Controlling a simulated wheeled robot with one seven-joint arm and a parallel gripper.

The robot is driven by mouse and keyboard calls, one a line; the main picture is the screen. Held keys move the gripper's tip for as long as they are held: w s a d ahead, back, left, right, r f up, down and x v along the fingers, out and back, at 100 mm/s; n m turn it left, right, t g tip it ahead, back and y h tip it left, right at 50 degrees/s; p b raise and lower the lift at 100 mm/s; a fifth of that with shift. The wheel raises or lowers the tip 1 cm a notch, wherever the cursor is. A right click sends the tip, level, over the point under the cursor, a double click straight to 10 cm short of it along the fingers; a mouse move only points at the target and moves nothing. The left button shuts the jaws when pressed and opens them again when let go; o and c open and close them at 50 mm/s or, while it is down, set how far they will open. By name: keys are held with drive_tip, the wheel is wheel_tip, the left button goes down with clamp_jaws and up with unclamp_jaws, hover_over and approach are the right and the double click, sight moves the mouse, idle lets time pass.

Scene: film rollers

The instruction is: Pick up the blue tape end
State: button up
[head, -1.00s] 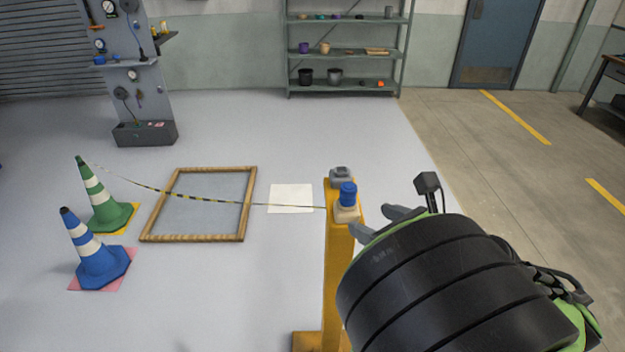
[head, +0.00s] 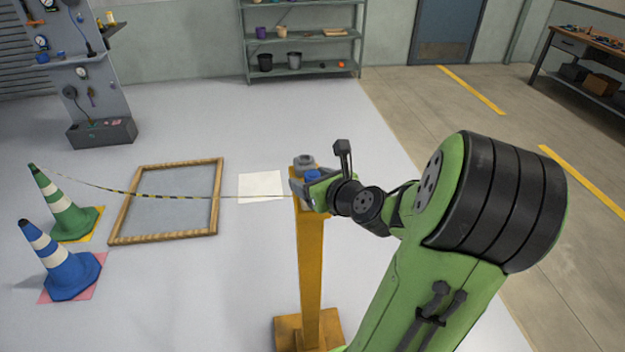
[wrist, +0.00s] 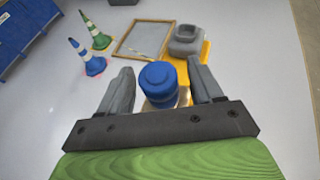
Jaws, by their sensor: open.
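The blue tape end (wrist: 158,80) is a blue knob on a pale base at the top of the yellow post (head: 310,265). In the wrist view it sits between the two open fingers of my gripper (wrist: 160,88), with small gaps on both sides. In the head view my gripper (head: 304,190) is at the post top and partly hides the blue tape end (head: 312,176). A striped yellow and black tape (head: 150,195) runs from the post to the green cone (head: 62,205).
A grey block (wrist: 187,40) sits on the post top just beyond the blue tape end. A wooden frame (head: 216,195), a white sheet (head: 261,185) and a blue cone (head: 62,262) are on the floor to the left. A shelf (head: 300,72) stands at the back.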

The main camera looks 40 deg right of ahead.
drive_tip(key=shift+w+d+f, duration=0.2)
drive_tip(key=shift+w+f, duration=0.4)
drive_tip(key=shift+w, duration=0.2)
drive_tip(key=shift+s+r, duration=0.1)
drive_tip(key=shift+c, duration=1.3)
clamp_jaws()
wheel_tip(320, 180, up, 10)
drive_tip(key=p, duration=0.4)
